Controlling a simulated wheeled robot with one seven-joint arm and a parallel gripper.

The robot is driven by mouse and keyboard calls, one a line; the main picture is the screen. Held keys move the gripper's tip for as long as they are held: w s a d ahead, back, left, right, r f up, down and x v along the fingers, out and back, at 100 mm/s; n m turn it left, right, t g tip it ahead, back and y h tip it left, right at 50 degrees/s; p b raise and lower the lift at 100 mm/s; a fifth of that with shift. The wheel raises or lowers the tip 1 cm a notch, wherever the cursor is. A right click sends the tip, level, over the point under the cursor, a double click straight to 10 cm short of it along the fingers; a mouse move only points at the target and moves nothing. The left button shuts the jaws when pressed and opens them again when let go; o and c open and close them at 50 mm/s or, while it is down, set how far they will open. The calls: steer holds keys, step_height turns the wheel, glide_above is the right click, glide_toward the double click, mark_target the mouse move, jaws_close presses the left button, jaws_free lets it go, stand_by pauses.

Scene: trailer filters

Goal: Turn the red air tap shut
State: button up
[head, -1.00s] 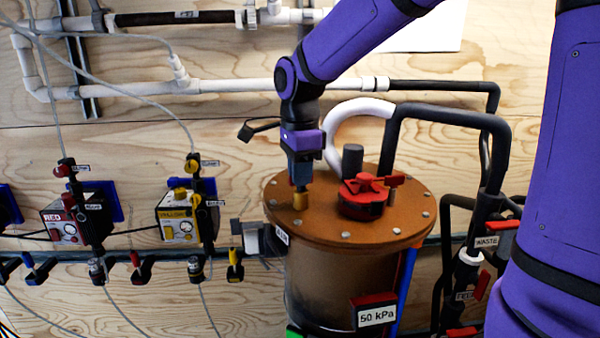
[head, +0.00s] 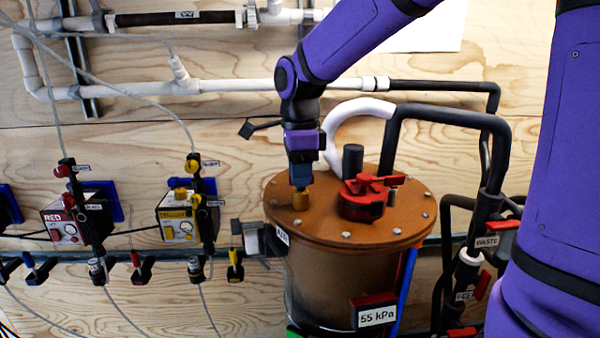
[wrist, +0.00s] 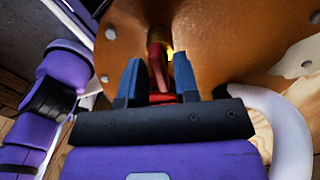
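A red tap lever (wrist: 157,68) stands between my gripper's two blue fingers in the wrist view, with a bit of yellow brass behind it. In the head view my gripper (head: 300,184) points down over a brass fitting (head: 300,201) on the left of the brown tank lid, and the lever is hidden there. A small label at the rim (head: 281,235) seems to read AIR. My gripper (wrist: 158,78) is open, with a narrow gap showing on each side of the lever.
A larger red handle (head: 366,190) and a dark post (head: 352,160) stand right of my gripper on the lid (head: 330,228). A white curved hose (head: 340,125) arches behind. A display on the tank (head: 377,315) reads 55 kPa. Red (head: 62,228) and yellow (head: 180,222) boxes hang at left.

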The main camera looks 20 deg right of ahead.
steer(key=shift+o, duration=0.4)
step_height(320, 180, up, 11)
steer(key=shift+f, duration=0.15)
stand_by(0.6)
steer(key=s+d+f+n+t, duration=0.2)
steer(key=s+d+f+n, duration=0.1)
steer(key=s+n, duration=0.7)
steer(key=s+d+f+n+t, duration=0.3)
steer(key=s+d+n, duration=0.1)
steer(key=s+n, duration=0.6)
steer(key=shift+s+d+n, duration=0.25)
steer(key=shift+s+n, duration=0.15)
steer(key=shift+s, duration=0.25)
steer(key=shift+f, duration=0.1)
